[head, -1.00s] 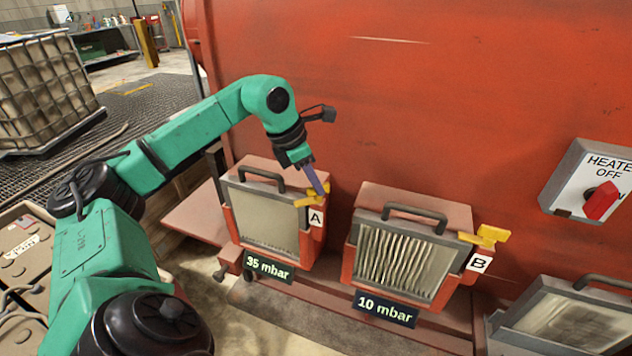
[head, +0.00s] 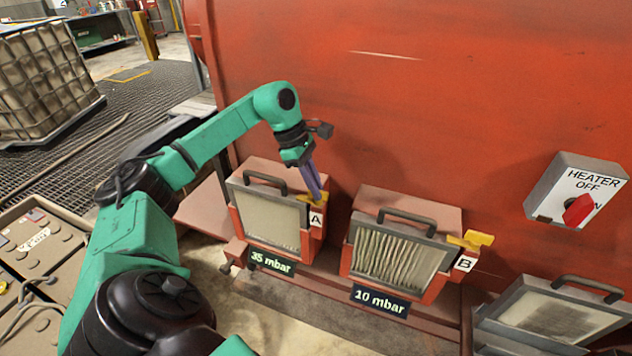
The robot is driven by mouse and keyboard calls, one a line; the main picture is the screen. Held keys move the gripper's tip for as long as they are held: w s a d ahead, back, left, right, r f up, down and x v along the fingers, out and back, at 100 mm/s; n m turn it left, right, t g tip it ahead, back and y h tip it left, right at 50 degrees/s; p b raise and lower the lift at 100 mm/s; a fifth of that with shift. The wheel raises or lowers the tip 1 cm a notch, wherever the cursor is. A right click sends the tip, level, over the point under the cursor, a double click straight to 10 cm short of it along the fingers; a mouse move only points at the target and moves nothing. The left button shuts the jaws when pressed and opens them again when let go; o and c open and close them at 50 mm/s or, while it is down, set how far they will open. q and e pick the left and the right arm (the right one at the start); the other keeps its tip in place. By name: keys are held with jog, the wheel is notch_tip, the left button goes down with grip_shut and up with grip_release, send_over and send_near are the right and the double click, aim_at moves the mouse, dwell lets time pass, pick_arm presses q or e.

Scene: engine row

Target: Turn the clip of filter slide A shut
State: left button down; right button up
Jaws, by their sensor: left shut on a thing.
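Filter slide A (head: 270,213) is a cream-faced panel in a grey frame with a dark top handle, seated in a red housing above a "35 mbar" label. Its yellow clip (head: 305,199) is at the housing's upper right corner, just above the "A" tag. My left gripper (head: 318,194) reaches down from above with its purple fingers shut on this clip. The fingers hide part of the clip, so its exact angle is hard to tell. My right gripper is not in view.
Filter slide B (head: 398,262), pleated, sits to the right with its yellow clip (head: 470,241) jutting out right. A heater switch box (head: 545,205) with a red knob is on the red wall. Another filter panel (head: 560,312) lies low at right. A caged tank (head: 45,85) stands far left.

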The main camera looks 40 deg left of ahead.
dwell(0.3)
pick_arm(q)
jog(key=c, duration=0.9)
grip_release()
jog(key=shift+c, duration=0.2)
jog(key=w+v, duration=0.1)
jog(key=v, duration=0.7)
notch_tip(320, 180, up, 6)
jog(key=p, duration=0.2)
send_over(305, 197)
jog(key=s+a, duration=0.1)
jog(key=a, duration=0.2)
jog(key=shift+d, duration=0.2)
